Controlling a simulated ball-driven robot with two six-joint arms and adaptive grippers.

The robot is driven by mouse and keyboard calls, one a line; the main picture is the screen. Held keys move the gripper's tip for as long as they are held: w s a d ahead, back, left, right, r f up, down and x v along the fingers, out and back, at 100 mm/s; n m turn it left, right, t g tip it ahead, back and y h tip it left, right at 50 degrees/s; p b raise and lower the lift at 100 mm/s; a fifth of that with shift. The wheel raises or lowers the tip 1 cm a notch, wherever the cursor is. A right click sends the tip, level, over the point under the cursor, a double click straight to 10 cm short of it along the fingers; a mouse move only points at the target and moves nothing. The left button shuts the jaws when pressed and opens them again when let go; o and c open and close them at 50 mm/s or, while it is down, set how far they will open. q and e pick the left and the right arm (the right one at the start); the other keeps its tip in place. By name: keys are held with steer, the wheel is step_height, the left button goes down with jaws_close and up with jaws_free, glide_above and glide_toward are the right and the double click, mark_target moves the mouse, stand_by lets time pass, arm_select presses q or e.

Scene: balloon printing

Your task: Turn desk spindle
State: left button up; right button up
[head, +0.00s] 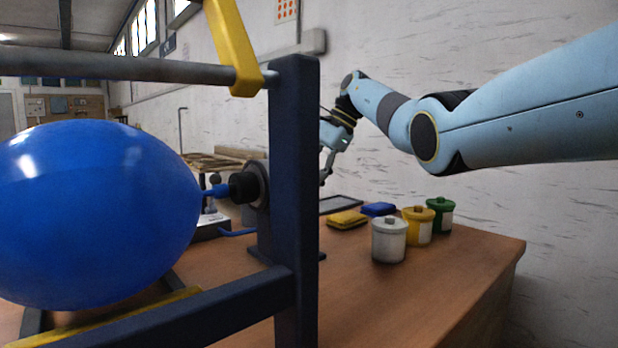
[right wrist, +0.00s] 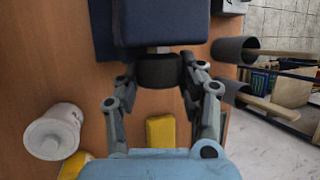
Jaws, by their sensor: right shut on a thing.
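A large blue balloon (head: 95,215) is mounted by its neck on the black spindle hub (head: 247,187) at the inner side of a dark navy upright post (head: 295,190). My right gripper (head: 326,172) reaches the far side of this post, and the post partly hides that area in the head view. In the right wrist view my right gripper (right wrist: 158,75) has its two fingers closed around a dark round spindle knob (right wrist: 160,71), just below the navy post (right wrist: 160,22). My left gripper is not in view.
A white jar (head: 389,240), a yellow jar (head: 417,228) and a green jar (head: 440,215) stand on the wooden desk (head: 450,285). A yellow pad (head: 347,220) and a blue pad (head: 378,209) lie behind them. A grey bar (head: 130,68) and yellow bracket (head: 235,45) cross above the balloon.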

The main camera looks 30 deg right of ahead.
steer(key=shift+f, duration=0.1)
steer(key=o, duration=1.2)
steer(key=v, duration=1.2)
steer(key=shift+d, duration=0.1)
